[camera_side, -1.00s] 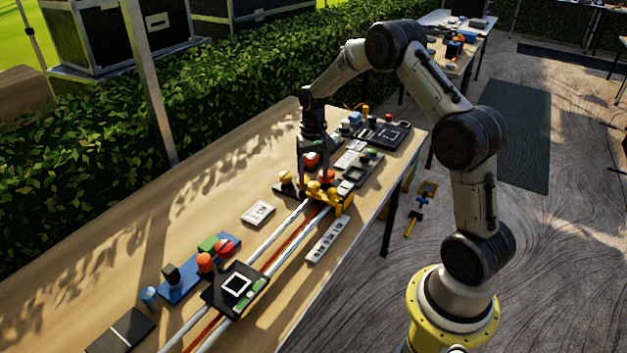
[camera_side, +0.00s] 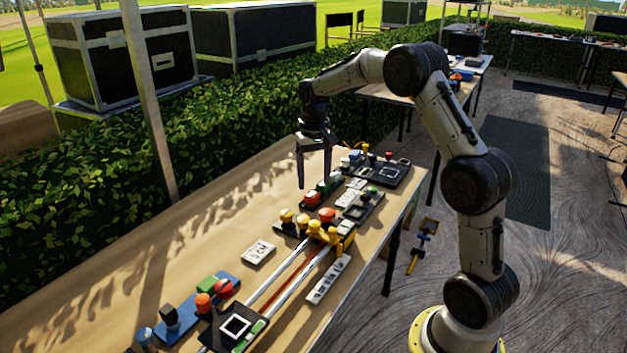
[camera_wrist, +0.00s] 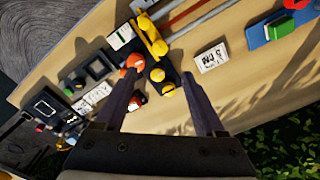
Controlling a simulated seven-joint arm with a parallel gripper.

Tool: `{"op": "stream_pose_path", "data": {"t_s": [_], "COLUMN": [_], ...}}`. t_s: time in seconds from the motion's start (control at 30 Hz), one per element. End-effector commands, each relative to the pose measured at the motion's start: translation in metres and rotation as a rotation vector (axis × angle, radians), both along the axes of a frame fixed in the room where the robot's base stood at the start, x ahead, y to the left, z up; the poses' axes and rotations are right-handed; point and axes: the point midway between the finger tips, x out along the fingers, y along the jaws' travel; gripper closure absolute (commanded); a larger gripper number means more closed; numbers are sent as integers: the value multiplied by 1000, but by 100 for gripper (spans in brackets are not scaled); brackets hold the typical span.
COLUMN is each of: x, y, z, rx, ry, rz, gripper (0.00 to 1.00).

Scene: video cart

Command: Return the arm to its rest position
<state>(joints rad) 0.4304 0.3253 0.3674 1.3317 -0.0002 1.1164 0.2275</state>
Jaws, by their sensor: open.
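My gripper (camera_side: 314,168) hangs above the table, pointing down, with its two fingers apart and nothing between them. It is clear of the parts below. In the wrist view my gripper's fingers (camera_wrist: 160,98) spread over the table, with yellow knobs and a red knob showing beneath and between them. My arm bends up and over from its base at the lower right of the side view.
The wooden table (camera_side: 215,235) carries a two-rail track with a yellow cart (camera_side: 335,234), a black plate with a white square (camera_side: 236,326), a blue block base (camera_side: 205,297) and a white label card (camera_side: 258,252). A hedge (camera_side: 100,185) runs behind.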

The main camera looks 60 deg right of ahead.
Motion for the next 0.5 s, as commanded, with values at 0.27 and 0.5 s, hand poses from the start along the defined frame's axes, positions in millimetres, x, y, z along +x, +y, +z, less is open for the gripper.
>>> {"op": "stream_pose_path", "data": {"t_s": [0.27,0.5], "x": [5,-59], "y": [40,116], "z": [66,148], "rx": [-48,-96], "ry": [-117,-276], "rz": [82,234], "gripper": [29,29]}}
